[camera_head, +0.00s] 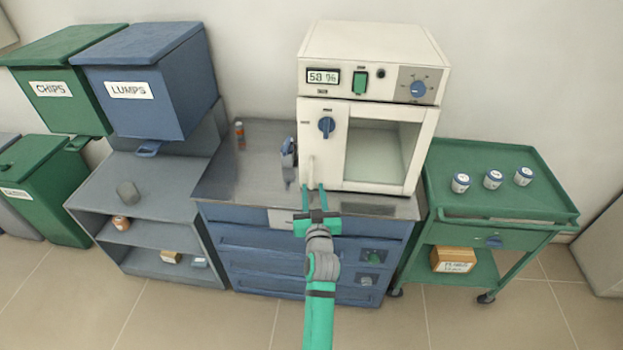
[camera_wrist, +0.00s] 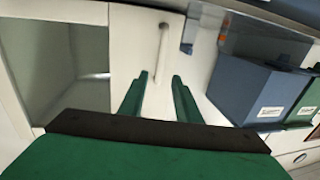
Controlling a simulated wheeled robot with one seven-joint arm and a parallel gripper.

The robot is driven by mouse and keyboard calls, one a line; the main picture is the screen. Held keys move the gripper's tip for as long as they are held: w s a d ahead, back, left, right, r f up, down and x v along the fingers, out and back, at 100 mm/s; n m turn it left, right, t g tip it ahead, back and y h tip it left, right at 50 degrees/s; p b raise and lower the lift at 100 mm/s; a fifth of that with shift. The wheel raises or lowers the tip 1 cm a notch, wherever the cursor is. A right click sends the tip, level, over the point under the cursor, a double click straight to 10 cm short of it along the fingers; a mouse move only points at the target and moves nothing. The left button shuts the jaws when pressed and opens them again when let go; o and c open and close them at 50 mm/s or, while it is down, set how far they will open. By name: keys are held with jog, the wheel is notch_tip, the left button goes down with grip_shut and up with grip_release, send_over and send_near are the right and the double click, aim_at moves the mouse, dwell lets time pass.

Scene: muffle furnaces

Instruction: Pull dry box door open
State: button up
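A green cart (camera_head: 500,213) with several jars stands at right. Blue LUMPS (camera_head: 128,110) and green CHIPS bins (camera_head: 45,110) are at left.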

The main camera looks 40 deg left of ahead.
aim_at(311, 174)
jog(key=x, duration=0.6)
jog(key=shift+w+a, duration=0.1)
grip_shut()
